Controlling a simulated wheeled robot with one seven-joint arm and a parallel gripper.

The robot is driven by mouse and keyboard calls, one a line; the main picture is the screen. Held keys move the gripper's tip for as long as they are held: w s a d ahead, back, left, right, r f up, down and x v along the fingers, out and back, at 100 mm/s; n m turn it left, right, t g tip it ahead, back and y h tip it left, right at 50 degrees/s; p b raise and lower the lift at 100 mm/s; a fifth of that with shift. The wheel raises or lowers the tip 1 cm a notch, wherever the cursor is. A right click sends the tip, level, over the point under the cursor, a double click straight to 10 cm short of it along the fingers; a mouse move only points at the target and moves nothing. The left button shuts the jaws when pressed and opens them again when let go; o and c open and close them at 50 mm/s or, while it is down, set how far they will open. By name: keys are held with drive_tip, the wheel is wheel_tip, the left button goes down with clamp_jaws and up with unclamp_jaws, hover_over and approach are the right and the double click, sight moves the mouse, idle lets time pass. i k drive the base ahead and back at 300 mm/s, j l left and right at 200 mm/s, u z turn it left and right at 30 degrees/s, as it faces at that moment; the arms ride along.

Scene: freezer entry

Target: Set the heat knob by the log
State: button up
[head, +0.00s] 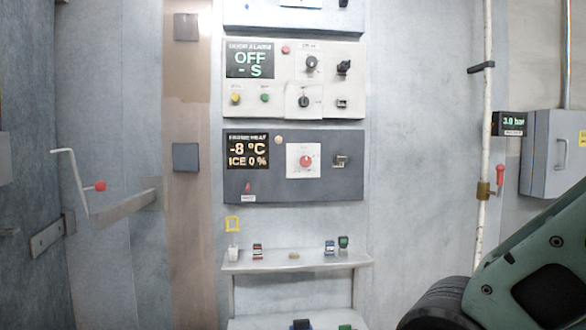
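The frame heat panel (292,192) is a dark grey box on the wall, near the middle of the head view. Its display (247,151) reads -8 °C and ICE 0 %. To the right of the display, a red knob (306,161) sits on a white square plate; its pointer direction is too small to read. A small dark switch (341,161) is right of the knob, and a small red lever (248,187) is below the display. I cannot make out a log. My gripper is out of view; only part of my arm shows at lower right.
Above is a white door alarm panel (325,108) with knobs and a display reading OFF - S. Below, a narrow shelf (300,265) holds several small items. A white pipe (482,150), a 3.0 bar gauge (511,122) and a grey cabinet (565,160) stand at right.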

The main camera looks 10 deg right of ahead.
sight(305, 161)
drive_tip(key=u, duration=0.8)
drive_tip(key=l+u, duration=1)
drive_tip(key=k+l+u, duration=0.1)
drive_tip(key=l+u, duration=0.35)
drive_tip(key=k+l, duration=0.15)
drive_tip(key=l, duration=0.25)
drive_tip(key=k+l+u, duration=0.15)
drive_tip(key=l, duration=0.25)
drive_tip(key=k+l, duration=0.15)
drive_tip(key=l, duration=0.25)
drive_tip(key=k+l+u, duration=0.1)
drive_tip(key=l, duration=0.25)
